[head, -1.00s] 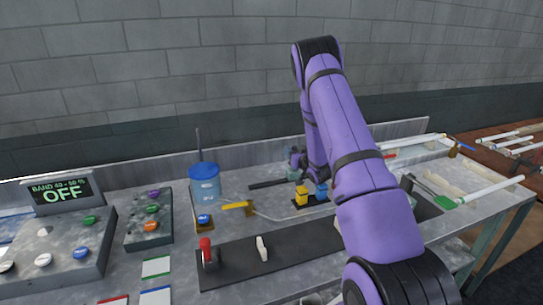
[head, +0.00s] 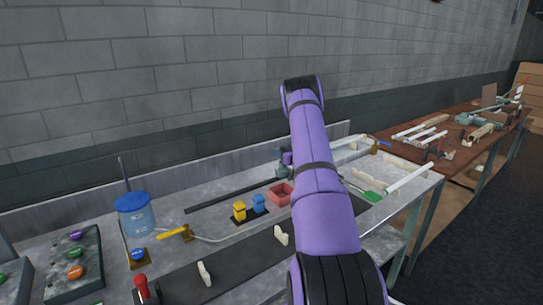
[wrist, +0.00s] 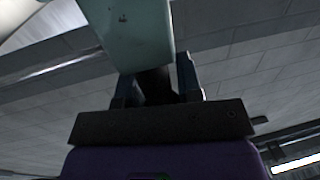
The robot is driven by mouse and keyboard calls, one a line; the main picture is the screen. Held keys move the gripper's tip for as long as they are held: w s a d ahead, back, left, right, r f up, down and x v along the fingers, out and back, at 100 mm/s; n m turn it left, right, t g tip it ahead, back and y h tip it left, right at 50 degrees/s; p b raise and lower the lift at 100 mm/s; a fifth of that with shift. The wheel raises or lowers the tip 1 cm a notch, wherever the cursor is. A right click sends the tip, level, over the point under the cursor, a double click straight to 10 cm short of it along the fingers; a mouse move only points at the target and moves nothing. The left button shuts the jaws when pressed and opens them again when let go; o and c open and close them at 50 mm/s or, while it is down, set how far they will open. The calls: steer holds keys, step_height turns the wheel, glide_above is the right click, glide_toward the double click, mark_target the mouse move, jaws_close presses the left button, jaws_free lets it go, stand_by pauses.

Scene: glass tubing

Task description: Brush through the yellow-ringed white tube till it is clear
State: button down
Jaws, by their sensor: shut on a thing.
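My gripper (wrist: 156,88) shows in the wrist view, its dark fingers shut on the black part of a teal tool (wrist: 130,30). I cannot tell what tool it is. In the head view, a small teal shape (head: 281,153) shows beside my arm above the back of the bench; the fingers are not clear there. One white tube (head: 350,142) lies at the back right, with a blue rod (head: 378,140) at its right end. Another white tube (head: 408,179) lies at the right edge, near a green piece (head: 373,196). I cannot make out a yellow ring on either tube.
A blue-lidded container (head: 136,215), a yellow-handled tool (head: 177,233), yellow and blue blocks and a red tray (head: 280,194) stand on the bench (head: 330,265). A long black bar (head: 235,193) lies at the back. A brown table (head: 445,145) with tubes stands beyond.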

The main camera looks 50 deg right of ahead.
steer(key=shift+s+d, duration=0.1)
steer(key=shift+d, duration=0.3)
steer(key=c, duration=1)
jaws_free()
steer(key=shift+o, duration=0.2)
steer(key=s+a, duration=0.1)
steer(key=s, duration=0.9)
steer(key=shift+s+a, duration=0.2)
steer(key=shift+s, duration=0.15)
steer(key=shift+r, duration=0.1)
